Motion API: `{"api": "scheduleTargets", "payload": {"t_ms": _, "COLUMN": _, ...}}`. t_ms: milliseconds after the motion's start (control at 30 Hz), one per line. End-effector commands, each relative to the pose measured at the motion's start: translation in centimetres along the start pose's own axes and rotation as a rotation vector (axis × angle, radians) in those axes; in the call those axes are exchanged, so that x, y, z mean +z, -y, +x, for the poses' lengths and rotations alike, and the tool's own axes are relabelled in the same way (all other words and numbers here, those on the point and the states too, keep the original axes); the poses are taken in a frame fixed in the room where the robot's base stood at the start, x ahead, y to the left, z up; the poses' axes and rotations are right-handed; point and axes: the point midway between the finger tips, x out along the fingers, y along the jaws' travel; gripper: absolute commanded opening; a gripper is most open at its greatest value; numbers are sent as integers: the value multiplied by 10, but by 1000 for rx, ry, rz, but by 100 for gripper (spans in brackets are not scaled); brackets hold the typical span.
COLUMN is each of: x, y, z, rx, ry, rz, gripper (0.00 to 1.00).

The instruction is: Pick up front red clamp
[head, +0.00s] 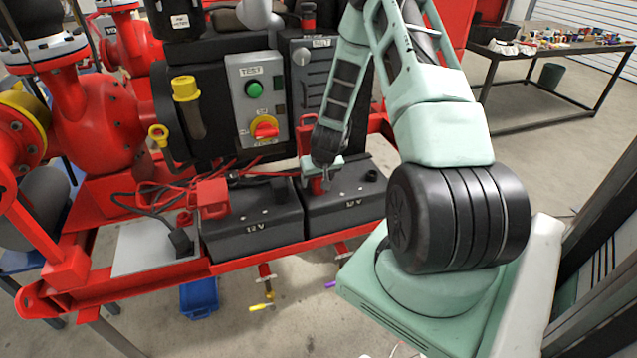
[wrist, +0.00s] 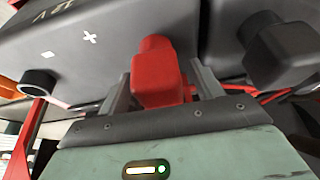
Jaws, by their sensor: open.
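A red clamp (wrist: 155,75) sits between the two fingers of my gripper (wrist: 163,88) in the wrist view, against a dark battery with white plus and minus marks. The fingers are open on either side of it, and I cannot tell whether either touches it. In the head view my gripper (head: 322,180) is low over the right battery (head: 345,210), beside red parts of the clamp (head: 309,168) that are partly hidden by the gripper. A red block (head: 212,197) with red cables sits on the left battery (head: 253,222), marked 12 V.
A black block (wrist: 282,48) stands at right in the wrist view, near red cable. A control box (head: 257,100) with a green button and red-yellow switch rises behind the batteries. A red frame rail (head: 230,264) runs in front. A blue bin (head: 199,298) lies on the floor below.

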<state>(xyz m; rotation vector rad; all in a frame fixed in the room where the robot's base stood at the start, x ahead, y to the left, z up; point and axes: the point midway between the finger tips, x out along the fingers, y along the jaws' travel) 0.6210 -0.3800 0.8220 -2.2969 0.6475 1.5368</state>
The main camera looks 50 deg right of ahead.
Motion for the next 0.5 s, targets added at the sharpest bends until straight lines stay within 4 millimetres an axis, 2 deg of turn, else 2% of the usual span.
{"api": "scheduleTargets", "payload": {"t_ms": 233, "x": -1, "y": 0, "z": 2, "rx": 0, "ry": -2, "rz": 0, "gripper": 65}}
{"api": "scheduleTargets", "payload": {"t_ms": 267, "x": 0, "y": 0, "z": 2, "rx": 0, "ry": -2, "rz": 0, "gripper": 63}}
{"api": "scheduleTargets", "payload": {"t_ms": 433, "x": 0, "y": 0, "z": 2, "rx": 0, "ry": -1, "rz": 0, "gripper": 15}}
{"api": "scheduleTargets", "payload": {"t_ms": 467, "x": 0, "y": 0, "z": 2, "rx": 0, "ry": -1, "rz": 0, "gripper": 9}}
{"api": "scheduleTargets", "payload": {"t_ms": 500, "x": -1, "y": 0, "z": 2, "rx": 0, "ry": -2, "rz": 0, "gripper": 9}}
